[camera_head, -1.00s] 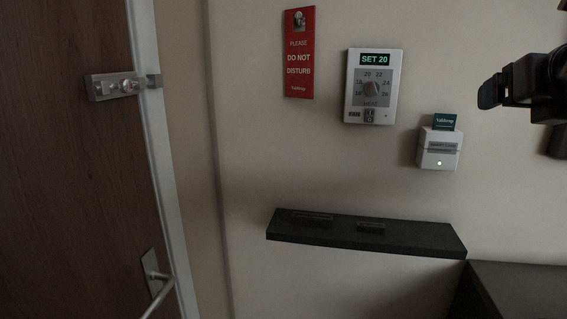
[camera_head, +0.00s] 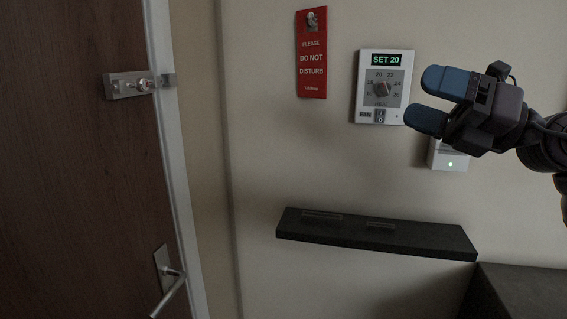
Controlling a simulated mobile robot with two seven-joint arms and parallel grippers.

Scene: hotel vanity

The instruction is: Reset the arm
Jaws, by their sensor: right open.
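My right gripper (camera_head: 428,101) reaches in from the right edge, in front of the wall. Its two blue-padded fingers are apart with nothing between them, so it is open and empty. The fingertips show just right of the thermostat (camera_head: 383,88), which reads SET 20; I cannot tell whether they touch it. The gripper covers most of the white card holder (camera_head: 449,158), leaving its lower part with a small lit light in sight. My left gripper is not in view.
A red DO NOT DISTURB sign (camera_head: 312,55) hangs on the wall. A dark shelf (camera_head: 376,236) with shallow slots juts out below. A wooden door (camera_head: 75,180) with a latch (camera_head: 130,85) and lever handle (camera_head: 170,288) is at the left. A dark surface (camera_head: 525,290) lies at lower right.

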